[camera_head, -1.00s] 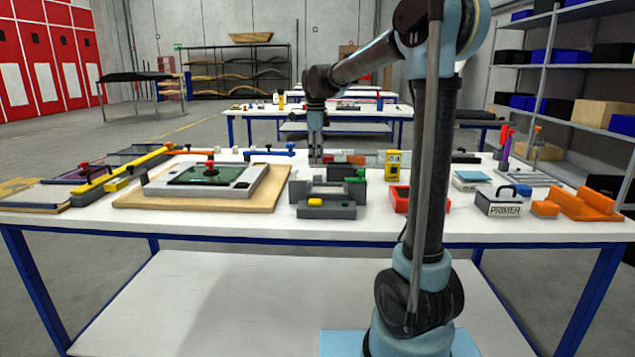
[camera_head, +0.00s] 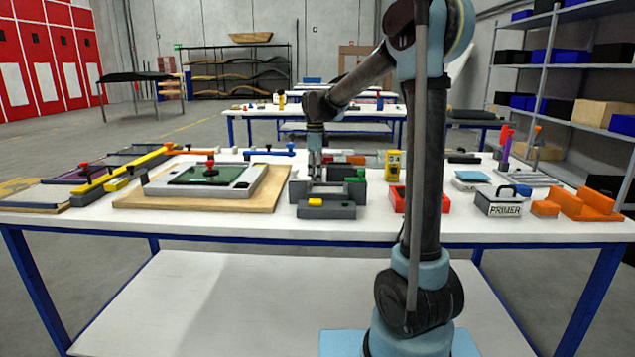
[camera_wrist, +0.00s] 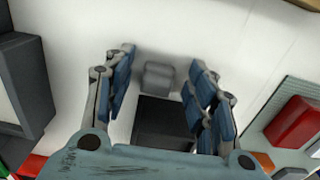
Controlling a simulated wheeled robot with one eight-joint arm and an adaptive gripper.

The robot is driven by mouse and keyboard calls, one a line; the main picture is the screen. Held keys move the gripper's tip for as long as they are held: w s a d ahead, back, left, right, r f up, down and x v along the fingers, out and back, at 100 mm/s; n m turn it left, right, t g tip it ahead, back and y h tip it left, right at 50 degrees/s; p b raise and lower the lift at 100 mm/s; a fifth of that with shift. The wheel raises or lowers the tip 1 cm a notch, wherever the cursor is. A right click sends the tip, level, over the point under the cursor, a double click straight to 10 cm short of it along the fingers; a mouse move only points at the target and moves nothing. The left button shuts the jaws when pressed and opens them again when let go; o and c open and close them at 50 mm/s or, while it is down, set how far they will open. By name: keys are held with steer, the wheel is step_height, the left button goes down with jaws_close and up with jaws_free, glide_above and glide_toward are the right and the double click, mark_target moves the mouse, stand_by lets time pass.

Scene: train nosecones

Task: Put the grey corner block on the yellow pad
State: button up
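In the wrist view, a small grey block (camera_wrist: 158,77) lies on the white tabletop between my fingers, with a darker block-like shape (camera_wrist: 165,112) next to it. I cannot tell whether the two are one corner block. My gripper (camera_wrist: 163,80) is open, with space between each finger and the small grey block. In the head view, my gripper (camera_head: 315,174) points down at the grey stepped fixture (camera_head: 326,211); its fingertips are hard to make out. A small yellow pad-like piece (camera_head: 315,201) sits on the fixture's front. Another small yellow piece (camera_head: 115,185) lies at the left; I cannot tell which is the task's pad.
A framed panel with a red knob (camera_head: 210,169) stands left of the fixture on a wooden board (camera_head: 150,202). A red tray (camera_head: 398,200), a yellow box (camera_head: 393,165) and a primer box (camera_head: 500,207) stand right. In the wrist view, a red block (camera_wrist: 294,121) lies right.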

steer(key=c, duration=0.9)
steer(key=shift+c, duration=0.2)
